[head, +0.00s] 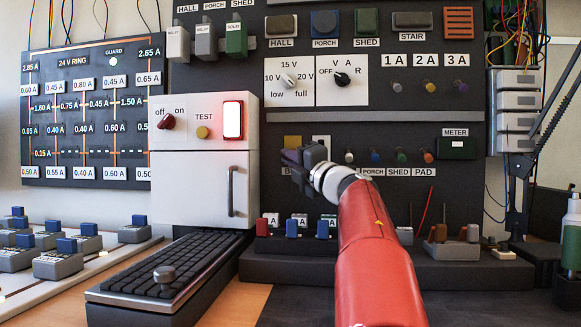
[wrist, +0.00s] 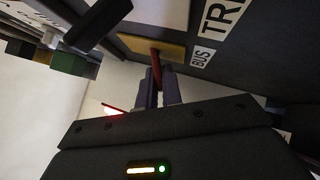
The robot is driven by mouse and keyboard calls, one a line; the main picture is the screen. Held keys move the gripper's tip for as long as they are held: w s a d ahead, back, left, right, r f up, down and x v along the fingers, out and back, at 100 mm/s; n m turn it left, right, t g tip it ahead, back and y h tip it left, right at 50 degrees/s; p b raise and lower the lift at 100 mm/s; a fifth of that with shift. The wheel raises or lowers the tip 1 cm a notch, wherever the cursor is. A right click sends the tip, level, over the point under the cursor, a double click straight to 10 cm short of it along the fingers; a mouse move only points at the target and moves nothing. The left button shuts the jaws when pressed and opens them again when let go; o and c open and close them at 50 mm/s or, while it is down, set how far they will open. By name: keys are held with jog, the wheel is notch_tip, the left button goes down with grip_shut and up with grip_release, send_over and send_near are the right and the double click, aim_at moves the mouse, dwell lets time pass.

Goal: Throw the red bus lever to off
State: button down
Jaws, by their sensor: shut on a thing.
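The red bus lever (wrist: 156,66) stands out from a yellow plate (wrist: 160,49) beside a label reading BUS in the wrist view. My gripper (wrist: 158,92) has its two fingers on either side of the lever, shut on it. In the head view the yellow plate (head: 292,141) shows just above my gripper (head: 298,157), which hides the lever there. The BUS label is mostly covered by my gripper in the head view. Which way the lever is set cannot be told.
A white cabinet (head: 205,190) with a handle, a red off/on knob (head: 166,122) and a lit red-framed switch (head: 232,120) stands left of my gripper. A white plate (head: 321,143) and several coloured knobs are to the right. Red and blue blocks (head: 292,228) sit below.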

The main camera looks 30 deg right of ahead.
jog(key=shift+f+n+y, duration=0.2)
jog(key=shift+n+y, duration=0.1)
dwell(0.4)
jog(key=c, duration=1.8)
grip_release()
jog(key=shift+c, duration=0.2)
jog(key=s+d+f, duration=0.1)
jog(key=s+d, duration=0.3)
jog(key=s, duration=1)
jog(key=shift+s, duration=0.15)
